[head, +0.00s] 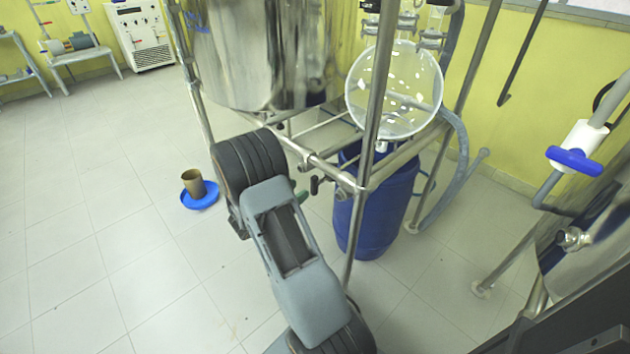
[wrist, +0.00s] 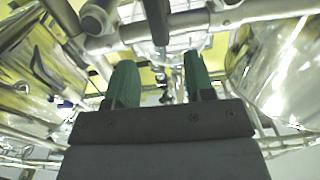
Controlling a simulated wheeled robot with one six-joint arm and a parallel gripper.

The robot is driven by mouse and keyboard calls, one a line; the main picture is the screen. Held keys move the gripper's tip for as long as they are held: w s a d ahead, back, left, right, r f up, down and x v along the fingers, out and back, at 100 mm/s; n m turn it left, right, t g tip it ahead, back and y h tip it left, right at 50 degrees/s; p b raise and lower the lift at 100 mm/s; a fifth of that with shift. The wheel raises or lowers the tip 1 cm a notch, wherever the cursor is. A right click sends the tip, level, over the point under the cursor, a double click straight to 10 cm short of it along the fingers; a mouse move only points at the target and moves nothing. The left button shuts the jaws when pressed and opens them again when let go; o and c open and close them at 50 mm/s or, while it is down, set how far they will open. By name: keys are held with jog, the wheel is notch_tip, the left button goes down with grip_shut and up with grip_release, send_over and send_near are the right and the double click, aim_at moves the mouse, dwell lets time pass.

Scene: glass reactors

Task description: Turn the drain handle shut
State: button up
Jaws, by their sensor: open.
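My gripper (wrist: 160,78) has two green fingers, spread apart with a gap between them in the wrist view. In the head view my arm hides most of it; only a bit of green (head: 302,197) shows beside the arm, close to the steel frame. A dark handle (wrist: 158,22), which looks like the drain handle, hangs at the top of the wrist view, in line with the gap. I cannot tell whether it is between the fingers or beyond them. In the head view a small dark handle (head: 315,185) shows at the frame corner, just right of the green.
The steel frame (head: 368,120) carries a large metal vessel (head: 262,50) and a round glass flask (head: 394,88). A blue drum (head: 375,215) stands below. A blue-handled valve (head: 575,160) is at the right. A brown cup (head: 193,183) stands on a blue dish (head: 202,203) on open floor.

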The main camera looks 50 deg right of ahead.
aim_at(312, 181)
jog(key=d, duration=0.7)
jog(key=shift+s+d+b, duration=0.25)
jog(key=shift+d+b, duration=0.05)
jog(key=shift+d, duration=0.05)
grip_shut()
